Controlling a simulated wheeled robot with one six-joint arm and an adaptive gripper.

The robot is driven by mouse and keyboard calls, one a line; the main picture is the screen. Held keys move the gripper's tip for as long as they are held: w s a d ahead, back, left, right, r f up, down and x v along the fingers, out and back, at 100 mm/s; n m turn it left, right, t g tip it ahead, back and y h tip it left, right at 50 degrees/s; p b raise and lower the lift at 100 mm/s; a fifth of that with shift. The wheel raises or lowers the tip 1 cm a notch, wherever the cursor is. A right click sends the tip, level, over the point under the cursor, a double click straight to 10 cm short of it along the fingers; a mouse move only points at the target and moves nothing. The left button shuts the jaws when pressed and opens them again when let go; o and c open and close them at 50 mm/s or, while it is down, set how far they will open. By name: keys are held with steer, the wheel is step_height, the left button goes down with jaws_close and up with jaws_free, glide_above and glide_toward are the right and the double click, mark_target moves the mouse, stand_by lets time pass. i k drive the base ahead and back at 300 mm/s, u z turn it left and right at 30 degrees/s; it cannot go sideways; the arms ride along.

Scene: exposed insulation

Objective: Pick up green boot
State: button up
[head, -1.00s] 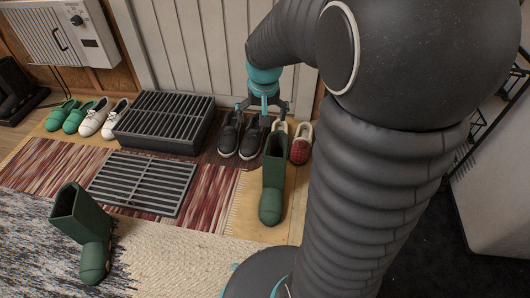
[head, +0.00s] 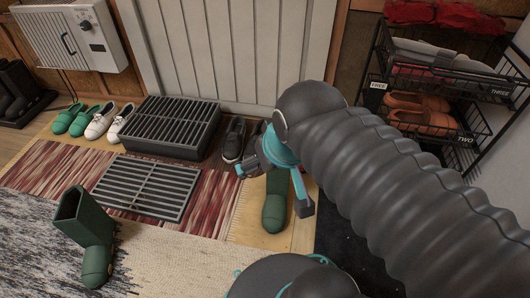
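One green boot (head: 84,236) stands upright at the lower left, its open top showing, on the pale rug. A second green boot (head: 275,213) stands at the centre right on the wood floor, its toe towards me. My gripper (head: 273,186) is over this second boot in the picture, its teal and dark fingers spread apart on either side of the boot's shaft. It looks open and holds nothing that I can see. The gripper and arm hide the upper part of the shaft, and I cannot tell whether the fingers touch it.
A raised black grate (head: 170,125) and a flat grate (head: 147,187) lie left of the second boot. Black shoes (head: 233,140) stand behind my gripper. Green clogs (head: 82,119) and white shoes (head: 110,121) line the back left. A wire shoe rack (head: 440,90) stands at the right.

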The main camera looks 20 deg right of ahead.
mark_target(78, 216)
steer(key=u, duration=1.8)
steer(key=i, duration=0.9)
steer(key=z, duration=0.5)
